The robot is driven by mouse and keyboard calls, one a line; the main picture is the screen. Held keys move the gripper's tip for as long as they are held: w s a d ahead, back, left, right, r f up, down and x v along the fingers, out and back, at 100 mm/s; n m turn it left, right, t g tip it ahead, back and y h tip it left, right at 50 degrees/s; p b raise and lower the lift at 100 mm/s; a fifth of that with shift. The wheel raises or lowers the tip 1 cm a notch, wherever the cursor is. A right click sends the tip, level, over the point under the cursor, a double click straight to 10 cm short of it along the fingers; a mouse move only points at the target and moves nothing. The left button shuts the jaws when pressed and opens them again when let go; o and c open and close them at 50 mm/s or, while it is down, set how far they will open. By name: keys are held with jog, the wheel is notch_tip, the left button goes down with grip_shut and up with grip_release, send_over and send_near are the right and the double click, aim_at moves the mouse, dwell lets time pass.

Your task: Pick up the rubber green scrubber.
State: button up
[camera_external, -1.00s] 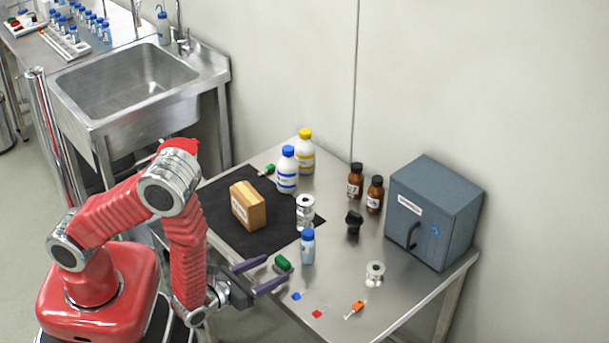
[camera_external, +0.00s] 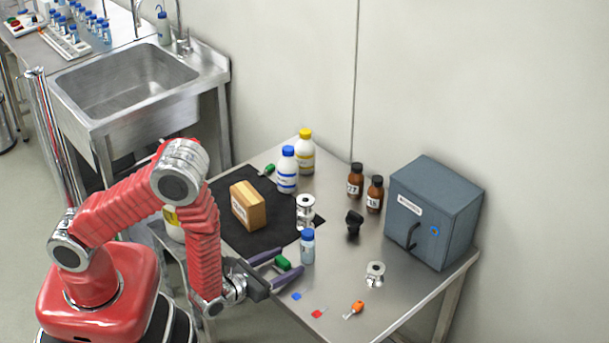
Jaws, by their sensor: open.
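A small green scrubber (camera_external: 283,262) lies on the steel table, near its front-left edge. My gripper (camera_external: 285,263) is open, with its two purple-grey fingers pointing right. The scrubber shows between the fingers, one on its far side and one on its near side. I cannot tell whether either finger touches it. Another small green item (camera_external: 267,170) lies at the back of the table, left of the blue-capped bottle.
A small blue-capped bottle (camera_external: 307,246) stands close to the far fingertip. A wooden block (camera_external: 248,206) and a metal spool (camera_external: 306,209) stand on or beside the black mat (camera_external: 262,240). Blue, red and orange small items lie in front. A grey cabinet (camera_external: 433,213) stands at right.

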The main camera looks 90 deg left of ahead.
aim_at(283, 259)
jog(key=shift+c, duration=0.5)
jog(key=c, duration=1)
jog(key=shift+r, duration=0.15)
jog(key=shift+r, duration=4.9)
